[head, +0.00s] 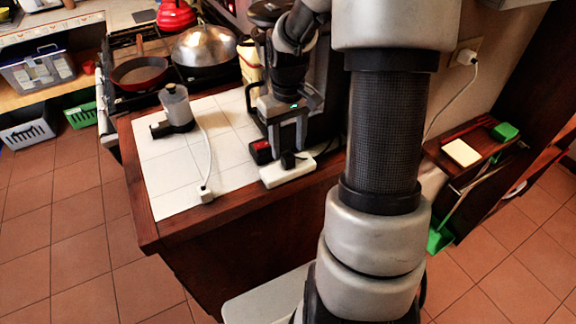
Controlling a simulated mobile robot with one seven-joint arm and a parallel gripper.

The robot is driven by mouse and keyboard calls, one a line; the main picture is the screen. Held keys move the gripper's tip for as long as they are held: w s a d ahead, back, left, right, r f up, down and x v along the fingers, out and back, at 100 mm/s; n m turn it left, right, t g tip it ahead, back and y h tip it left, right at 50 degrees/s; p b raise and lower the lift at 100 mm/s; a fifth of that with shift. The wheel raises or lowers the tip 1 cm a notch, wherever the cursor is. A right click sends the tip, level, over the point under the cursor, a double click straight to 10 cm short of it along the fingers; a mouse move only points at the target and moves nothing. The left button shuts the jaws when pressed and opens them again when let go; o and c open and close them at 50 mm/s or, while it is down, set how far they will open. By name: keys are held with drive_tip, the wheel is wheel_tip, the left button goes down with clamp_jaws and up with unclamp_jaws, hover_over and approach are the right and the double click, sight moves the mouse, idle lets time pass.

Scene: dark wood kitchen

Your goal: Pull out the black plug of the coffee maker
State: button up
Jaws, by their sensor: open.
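My gripper (288,149) points down over the countertop, with its two fingers apart. A small black plug (288,161) stands on the white power strip (274,178), below and between the fingertips. I cannot tell whether the fingers touch it. A dark appliance (321,78), perhaps the coffee maker, stands behind my gripper and is largely hidden by my arm. The plug's cord is hard to make out.
A small black-and-red block (261,151) sits left of the strip. A white plug (205,194) on a white cord lies on the tiles near a small blender-like appliance (176,107). A wok (204,50) and pan (139,73) are on the stove. The counter's front left is clear.

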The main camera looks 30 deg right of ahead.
sight(288, 155)
wheel_tip(288, 155, down, 4)
drive_tip(key=shift+f+b, duration=0.1)
drive_tip(key=shift+b, duration=0.8)
drive_tip(key=shift+c, duration=0.4)
idle(0.3)
clamp_jaws()
drive_tip(key=shift+p, duration=0.3)
drive_tip(key=shift+r+p, duration=2.3)
drive_tip(key=shift+r, duration=0.75)
